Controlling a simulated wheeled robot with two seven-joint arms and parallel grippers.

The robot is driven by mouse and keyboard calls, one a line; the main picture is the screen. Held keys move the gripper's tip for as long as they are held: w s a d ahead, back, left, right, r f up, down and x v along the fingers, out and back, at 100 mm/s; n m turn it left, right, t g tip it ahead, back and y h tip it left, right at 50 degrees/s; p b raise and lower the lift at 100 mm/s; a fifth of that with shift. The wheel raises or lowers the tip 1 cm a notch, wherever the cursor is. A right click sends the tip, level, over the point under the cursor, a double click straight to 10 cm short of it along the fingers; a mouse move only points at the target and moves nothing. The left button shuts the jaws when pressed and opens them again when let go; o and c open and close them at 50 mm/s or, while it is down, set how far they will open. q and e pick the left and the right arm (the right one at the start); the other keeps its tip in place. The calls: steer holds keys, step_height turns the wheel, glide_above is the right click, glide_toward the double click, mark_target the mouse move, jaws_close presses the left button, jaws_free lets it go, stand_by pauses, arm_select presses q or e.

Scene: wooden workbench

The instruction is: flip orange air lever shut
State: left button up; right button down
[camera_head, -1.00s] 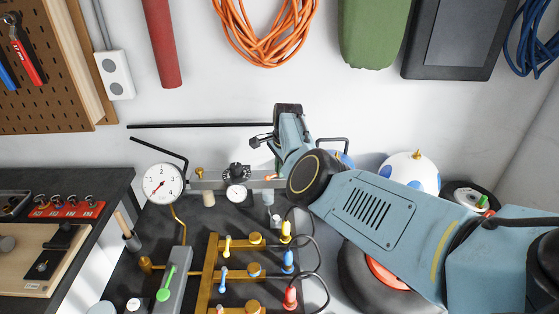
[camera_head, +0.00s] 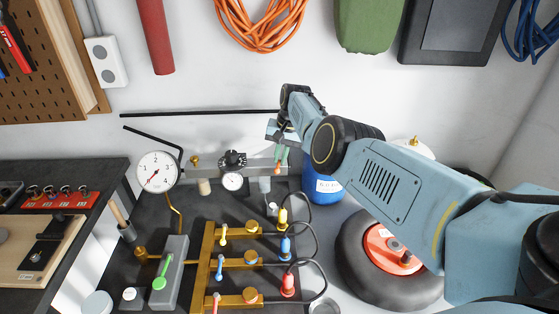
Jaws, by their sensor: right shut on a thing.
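The orange air lever (camera_head: 278,166) is a small handle at the right end of the grey air unit (camera_head: 209,182), along the back of the bench. Only a little of it shows beneath my right gripper (camera_head: 281,150). That gripper reaches in from the right and points down, with its fingers shut on the lever. The lever now stands roughly upright, though the fingers hide most of it. My left gripper is not in view.
A round pressure gauge (camera_head: 158,172) stands left of the air unit. Brass manifold bars (camera_head: 236,264) with coloured valves and a green lever (camera_head: 162,276) lie in front. A blue canister (camera_head: 322,186) and a wheel (camera_head: 352,262) are at the right.

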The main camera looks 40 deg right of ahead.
steer(key=shift+d+n+b, duration=0.15)
steer(key=shift+n+b, duration=0.85)
steer(key=shift+n, duration=0.1)
steer(key=c, duration=1.5)
jaws_free()
steer(key=shift+s, duration=0.1)
steer(key=shift+r, duration=0.1)
steer(key=r+p, duration=0.1)
steer(key=r, duration=0.1)
steer(key=r+p, duration=0.1)
steer(key=d+r+p, duration=0.1)
steer(key=r, duration=0.1)
steer(key=shift+s+r+p, duration=0.2)
steer(key=shift+r+p, duration=0.15)
steer(key=shift+p, duration=0.05)
steer(key=r, duration=0.5)
steer(key=s+d+r, duration=0.1)
steer(key=r, duration=0.1)
steer(key=shift+d+r, duration=0.1)
steer(key=shift+r, duration=0.05)
